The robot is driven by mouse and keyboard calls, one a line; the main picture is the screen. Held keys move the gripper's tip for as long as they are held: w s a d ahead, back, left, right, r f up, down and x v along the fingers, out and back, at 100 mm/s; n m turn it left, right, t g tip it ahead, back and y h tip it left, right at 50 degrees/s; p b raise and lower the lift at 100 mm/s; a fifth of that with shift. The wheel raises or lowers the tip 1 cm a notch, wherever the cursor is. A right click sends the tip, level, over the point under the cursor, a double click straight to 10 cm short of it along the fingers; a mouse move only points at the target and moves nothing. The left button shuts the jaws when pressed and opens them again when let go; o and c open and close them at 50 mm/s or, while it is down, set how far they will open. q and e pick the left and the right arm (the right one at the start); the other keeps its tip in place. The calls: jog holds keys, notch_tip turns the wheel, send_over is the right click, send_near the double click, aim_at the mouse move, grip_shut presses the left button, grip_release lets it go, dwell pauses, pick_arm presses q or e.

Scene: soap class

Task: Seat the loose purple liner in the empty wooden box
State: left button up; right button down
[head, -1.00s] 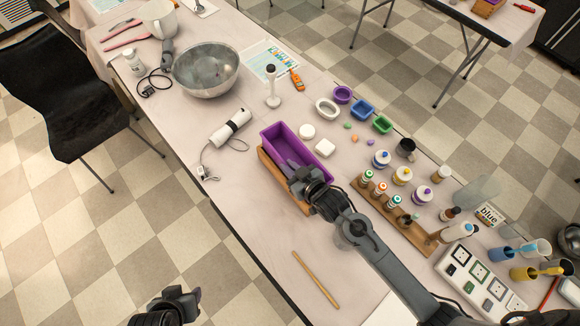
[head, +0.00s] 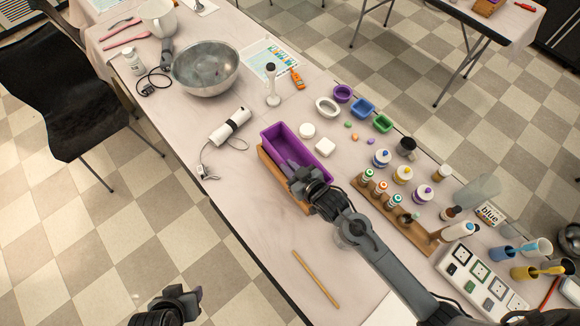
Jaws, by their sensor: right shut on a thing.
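The purple liner (head: 287,133) is a long open trough on the table, beside and partly above the wooden box (head: 270,171). The box shows as a brown strip along the liner's left side; my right arm and the liner hide the rest. My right gripper (head: 294,168) is shut on the liner at its near left wall. I cannot tell whether the liner touches the box. My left gripper (head: 188,296) is off the table at the bottom left, with nothing seen in it; its fingers are too unclear to read.
A wooden stick (head: 316,279) lies near the table's front. White soap pieces (head: 325,147) sit right of the liner. A rack of small bottles (head: 395,215) stands right of my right arm. A metal bowl (head: 206,72) and a white cylinder (head: 230,126) are farther back. Table left of the box is clear.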

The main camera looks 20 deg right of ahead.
jog(key=shift+f, duration=0.4)
jog(key=shift+f+b, duration=0.45)
jog(key=shift+f, duration=0.1)
jog(key=shift+f, duration=0.5)
dwell(0.5)
jog(key=shift+f+b, duration=0.5)
jog(key=shift+f, duration=0.1)
dwell(0.4)
jog(key=c, duration=0.6)
grip_release()
jog(key=shift+r, duration=0.1)
